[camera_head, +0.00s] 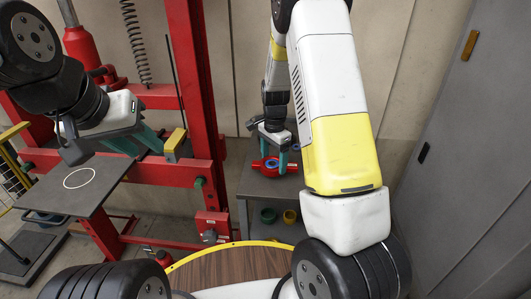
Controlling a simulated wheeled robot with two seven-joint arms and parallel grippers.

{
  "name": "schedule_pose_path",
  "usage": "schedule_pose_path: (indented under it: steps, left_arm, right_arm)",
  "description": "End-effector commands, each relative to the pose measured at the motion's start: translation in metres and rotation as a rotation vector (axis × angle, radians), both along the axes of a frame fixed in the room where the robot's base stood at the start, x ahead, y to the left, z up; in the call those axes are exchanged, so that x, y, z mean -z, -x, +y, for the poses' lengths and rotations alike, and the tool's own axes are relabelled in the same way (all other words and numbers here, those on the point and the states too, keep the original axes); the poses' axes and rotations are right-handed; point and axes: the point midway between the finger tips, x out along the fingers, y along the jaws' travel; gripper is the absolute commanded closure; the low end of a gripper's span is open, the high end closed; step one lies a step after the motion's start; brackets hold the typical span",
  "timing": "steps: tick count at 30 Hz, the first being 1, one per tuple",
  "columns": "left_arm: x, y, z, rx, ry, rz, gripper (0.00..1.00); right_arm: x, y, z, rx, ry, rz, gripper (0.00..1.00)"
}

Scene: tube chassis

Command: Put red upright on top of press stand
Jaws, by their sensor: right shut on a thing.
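A red part (282,169) with side stubs and a blue ring in its middle sits between the teal fingers of my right gripper (272,166), just above or on the grey stand at the back. My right gripper points down and is shut on it. Whether the part touches the stand top is hard to tell. The red press (187,60) stands at left centre. A grey plate (95,192) with a white circle lies level in front of it. My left gripper (151,150) is at the press's left side, above the plate, with its teal fingers apart.
A yellow block (174,141) is beside my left fingertips at the press post. The grey stand (246,187) holds green (268,215) and yellow (290,216) ring-like parts on its lower shelf. A grey cabinet (470,150) bounds the right. A red box (212,223) is low on the press.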

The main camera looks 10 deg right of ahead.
Motion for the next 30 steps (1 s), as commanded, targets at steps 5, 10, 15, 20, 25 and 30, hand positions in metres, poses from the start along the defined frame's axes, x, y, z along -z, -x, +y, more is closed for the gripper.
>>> schedule_pose_path:
  steps: [5, 10, 15, 20, 25, 30]
  left_arm:
    - [0.0, 0.0, 0.0, 0.0, 0.0, 0.0, 0.64]
    - [0.0, 0.0, 0.0, 0.0, 0.0, 0.0, 0.64]
    - [0.0, 0.0, 0.0, 0.0, 0.0, 0.0, 0.64]
    - [0.0, 0.0, 0.0, 0.0, 0.0, 0.0, 0.64]
    - [0.0, 0.0, 0.0, 0.0, 0.0, 0.0, 0.64]
    - [0.0, 0.0, 0.0, 0.0, 0.0, 0.0, 0.64]
  right_arm:
    - [0.02, 0.0, 0.0, 0.001, 0.001, 0.0, 0.9]
    - [0.022, -0.001, 0.0, 0.0, 0.0, -0.002, 0.9]
    - [0.023, 0.0, 0.0, 0.0, 0.0, -0.002, 0.9]
    - [0.025, 0.0, 0.0, 0.001, 0.0, -0.001, 0.09]
    - [0.025, 0.0, 0.0, 0.001, 0.0, -0.001, 0.03]
    - [0.025, 0.0, 0.0, 0.0, 0.0, -0.001, 0.03]
